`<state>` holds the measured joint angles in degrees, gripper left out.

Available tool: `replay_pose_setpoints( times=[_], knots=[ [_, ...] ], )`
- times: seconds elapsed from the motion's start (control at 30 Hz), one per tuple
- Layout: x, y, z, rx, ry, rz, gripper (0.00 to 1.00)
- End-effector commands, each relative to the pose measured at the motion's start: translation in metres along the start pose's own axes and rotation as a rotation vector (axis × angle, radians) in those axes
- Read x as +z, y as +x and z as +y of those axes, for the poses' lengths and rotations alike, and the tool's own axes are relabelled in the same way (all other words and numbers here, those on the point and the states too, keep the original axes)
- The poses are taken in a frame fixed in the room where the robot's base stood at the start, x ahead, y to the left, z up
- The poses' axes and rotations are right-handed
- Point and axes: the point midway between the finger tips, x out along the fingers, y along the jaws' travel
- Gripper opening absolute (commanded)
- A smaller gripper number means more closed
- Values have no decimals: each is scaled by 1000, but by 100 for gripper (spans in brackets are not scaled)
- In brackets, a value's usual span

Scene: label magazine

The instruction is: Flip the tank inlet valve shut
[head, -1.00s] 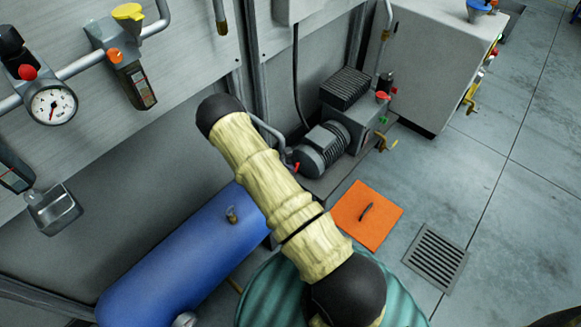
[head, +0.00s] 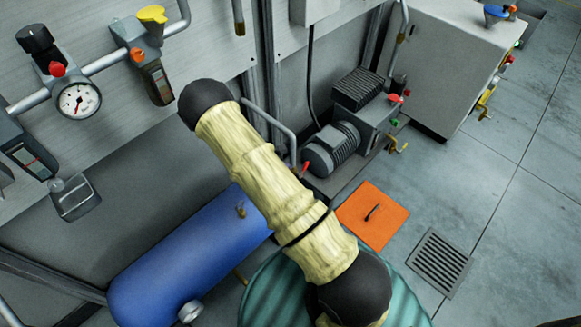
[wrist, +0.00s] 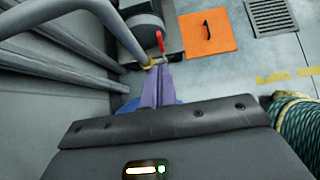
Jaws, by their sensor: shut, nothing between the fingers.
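The red lever (head: 305,168) that looks like the tank inlet valve sits at the end of a grey pipe, above the blue tank (head: 165,268). In the wrist view the red lever (wrist: 160,41) points up in the picture, just above a brass fitting (wrist: 151,65) on the pipe. My gripper (wrist: 158,70) shows there as two purple fingers, closed together and empty. Their tips appear right at the fitting, just below the lever; I cannot tell whether they touch. In the head view my sleeved arm hides part of the tank, and my gripper does not show.
The grey pipe (wrist: 90,12) curves close on the left of my fingers. A motor pump (head: 335,148) with a red lever and a yellow handle stands behind. An orange floor plate (head: 372,215) and a drain grate (head: 438,262) lie to the right. A pressure gauge (head: 78,100) is on the left wall.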

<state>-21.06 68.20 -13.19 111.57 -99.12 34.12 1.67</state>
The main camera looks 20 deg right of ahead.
Motion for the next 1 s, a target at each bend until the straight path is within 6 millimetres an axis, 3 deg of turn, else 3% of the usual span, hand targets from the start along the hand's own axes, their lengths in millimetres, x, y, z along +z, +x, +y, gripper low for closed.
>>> replay_pose_setpoints(
  times=[0.03, 0.2, 0.67, 0.87, 1.0],
  knots=[
    [4, -11, 1, 3, 0, 0, 0],
    [7, -30, 1, 2, -1, 0, 0],
    [10, -36, -1, -5, 16, 4, 0],
    [33, -59, -17, -77, 210, 53, 0],
    [56, -90, -40, -169, 462, 125, 0]
  ],
)
